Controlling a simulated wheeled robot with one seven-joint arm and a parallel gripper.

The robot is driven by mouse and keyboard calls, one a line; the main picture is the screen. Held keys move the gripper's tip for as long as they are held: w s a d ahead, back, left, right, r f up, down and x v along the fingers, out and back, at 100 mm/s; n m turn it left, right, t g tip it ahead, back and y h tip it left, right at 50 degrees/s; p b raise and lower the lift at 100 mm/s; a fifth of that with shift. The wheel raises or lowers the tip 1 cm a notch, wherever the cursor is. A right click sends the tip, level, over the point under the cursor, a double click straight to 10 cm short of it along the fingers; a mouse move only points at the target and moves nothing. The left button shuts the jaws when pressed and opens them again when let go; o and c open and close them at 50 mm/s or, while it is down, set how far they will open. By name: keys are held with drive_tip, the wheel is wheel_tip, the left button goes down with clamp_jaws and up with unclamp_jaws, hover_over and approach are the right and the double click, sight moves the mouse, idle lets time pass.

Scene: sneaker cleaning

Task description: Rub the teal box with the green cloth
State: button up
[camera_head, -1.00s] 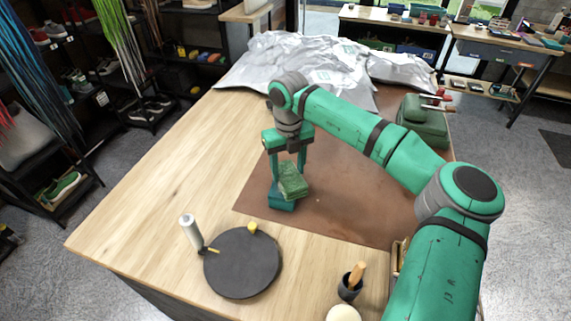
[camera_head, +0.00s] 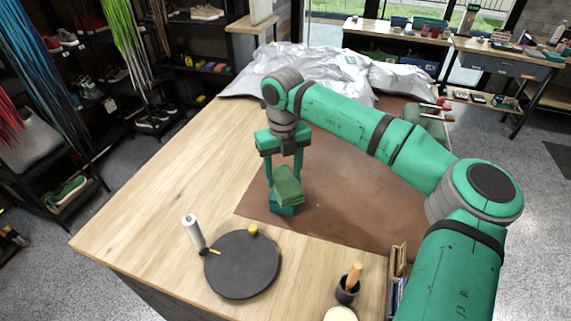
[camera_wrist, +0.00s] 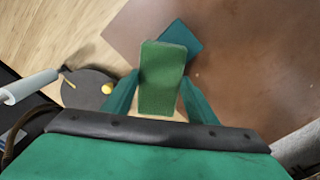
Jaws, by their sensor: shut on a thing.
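The green cloth (camera_head: 288,184) looks like a folded, thick pad. My gripper (camera_head: 285,182) is shut on it, with a finger on each side; the cloth also shows between the fingers in the wrist view (camera_wrist: 162,78). The teal box (camera_head: 282,208) lies on the brown mat below the cloth and is partly hidden by it. In the wrist view the teal box (camera_wrist: 181,45) shows past the cloth's far end and right side. I cannot tell whether the cloth touches the box.
The brown mat (camera_head: 340,215) covers the table's right part. A black round disc (camera_head: 242,266), a white bottle (camera_head: 193,232) and a dark cup with a wooden handle (camera_head: 347,290) stand at the front. Crumpled silver sheeting (camera_head: 300,62) lies at the back. The left tabletop (camera_head: 160,190) is clear.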

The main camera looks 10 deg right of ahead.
drive_tip(key=shift+w+a+r, duration=0.15)
drive_tip(key=shift+w+r, duration=0.05)
drive_tip(key=shift+r, duration=0.6)
drive_tip(key=shift+s+d+r, duration=0.1)
drive_tip(key=shift+s+r, duration=0.05)
drive_tip(key=shift+r, duration=0.3)
drive_tip(key=shift+s+d+r, duration=0.1)
drive_tip(key=shift+r, duration=0.35)
drive_tip(key=shift+a+r, duration=0.1)
drive_tip(key=shift+a, duration=0.1)
